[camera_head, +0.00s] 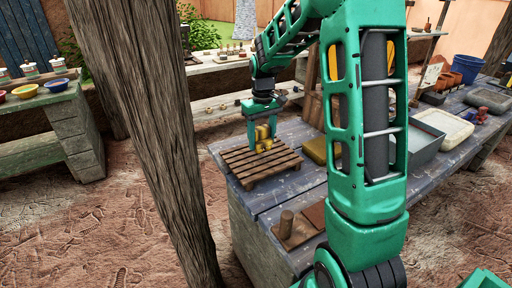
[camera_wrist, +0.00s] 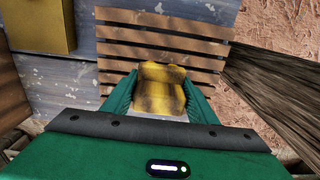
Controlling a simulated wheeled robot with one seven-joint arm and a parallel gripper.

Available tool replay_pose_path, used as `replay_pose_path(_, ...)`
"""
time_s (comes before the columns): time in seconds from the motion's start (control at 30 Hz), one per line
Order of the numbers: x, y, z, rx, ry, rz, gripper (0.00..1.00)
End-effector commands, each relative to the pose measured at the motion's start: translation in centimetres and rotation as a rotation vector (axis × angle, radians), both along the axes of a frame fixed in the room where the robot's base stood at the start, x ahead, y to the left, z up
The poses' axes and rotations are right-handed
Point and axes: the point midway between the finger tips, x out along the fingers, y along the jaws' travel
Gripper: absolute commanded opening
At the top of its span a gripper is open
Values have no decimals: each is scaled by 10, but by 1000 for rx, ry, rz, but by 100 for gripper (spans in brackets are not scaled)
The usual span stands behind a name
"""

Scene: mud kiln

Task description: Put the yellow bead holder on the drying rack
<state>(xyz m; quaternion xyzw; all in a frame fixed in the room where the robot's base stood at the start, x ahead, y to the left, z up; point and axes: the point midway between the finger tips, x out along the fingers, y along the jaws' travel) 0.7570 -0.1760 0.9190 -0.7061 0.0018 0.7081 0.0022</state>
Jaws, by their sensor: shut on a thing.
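The yellow bead holder (camera_wrist: 160,90) is between the two green fingers of my gripper (camera_wrist: 162,98) in the wrist view, and they are shut on it. It also shows as a small yellow block (camera_head: 263,137) in the head view. The drying rack (camera_head: 262,163) is a brown slatted wooden rack on the near left end of the blue-grey table. My gripper (camera_head: 264,130) points down over the rack with the holder. I cannot tell whether the holder touches the slats. In the wrist view the rack (camera_wrist: 150,35) lies behind and below the holder.
A wooden post (camera_head: 150,140) stands close to the left of the table (camera_head: 270,195). A yellow block (camera_head: 316,151) lies right of the rack. A brown board with a cylinder (camera_head: 287,224) is at the front. A grey basin (camera_head: 424,143) and white tray (camera_head: 442,128) stand further right.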

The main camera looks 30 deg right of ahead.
Motion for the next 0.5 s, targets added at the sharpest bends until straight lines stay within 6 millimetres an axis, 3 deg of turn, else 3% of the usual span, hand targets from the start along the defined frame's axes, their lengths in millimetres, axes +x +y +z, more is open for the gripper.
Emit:
replay_pose_path(0.2, 0, 1, -26, 0, 2, 1, 17)
replay_pose_path(0.5, 0, 1, -28, 0, 1, 2, 17)
